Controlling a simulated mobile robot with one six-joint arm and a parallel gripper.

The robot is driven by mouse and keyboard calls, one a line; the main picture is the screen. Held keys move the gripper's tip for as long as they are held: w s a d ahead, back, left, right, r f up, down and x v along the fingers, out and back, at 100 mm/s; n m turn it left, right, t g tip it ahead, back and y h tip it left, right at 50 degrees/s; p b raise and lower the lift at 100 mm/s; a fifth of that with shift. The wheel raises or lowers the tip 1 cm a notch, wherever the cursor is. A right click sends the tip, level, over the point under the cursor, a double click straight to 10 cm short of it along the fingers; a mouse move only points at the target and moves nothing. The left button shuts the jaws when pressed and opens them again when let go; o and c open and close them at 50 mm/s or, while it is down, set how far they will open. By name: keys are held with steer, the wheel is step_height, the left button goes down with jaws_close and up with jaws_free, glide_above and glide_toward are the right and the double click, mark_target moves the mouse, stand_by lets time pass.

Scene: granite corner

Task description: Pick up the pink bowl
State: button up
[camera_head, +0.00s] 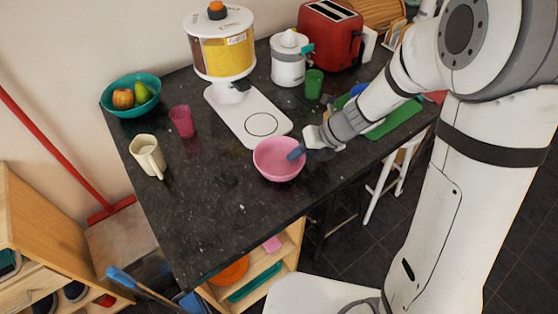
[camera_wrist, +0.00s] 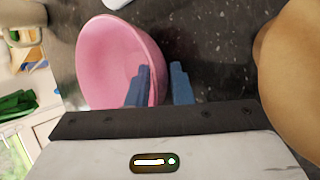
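The pink bowl (camera_head: 274,165) stands upright on the dark speckled counter, near its front edge. In the wrist view the bowl (camera_wrist: 108,62) fills the upper left and looks empty. My gripper (camera_head: 298,152) reaches in from the right at the bowl's right rim. In the wrist view my gripper's blue fingers (camera_wrist: 162,84) are apart, one inside the bowl and one outside, with the bowl's wall between them. A narrow dark gap shows between the wall and the outer finger. The fingertip in the bowl partly hides the rim.
On the counter (camera_head: 210,215) stand a white base with a yellow dispenser (camera_head: 222,55), a juicer (camera_head: 290,62), a red toaster (camera_head: 330,35), a pink cup (camera_head: 182,122), a cream jug (camera_head: 147,157) and a teal fruit bowl (camera_head: 122,107). The front left of the counter is clear.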

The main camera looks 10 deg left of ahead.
steer(key=shift+c, duration=0.6)
jaws_close()
steer(key=shift+r, duration=0.1)
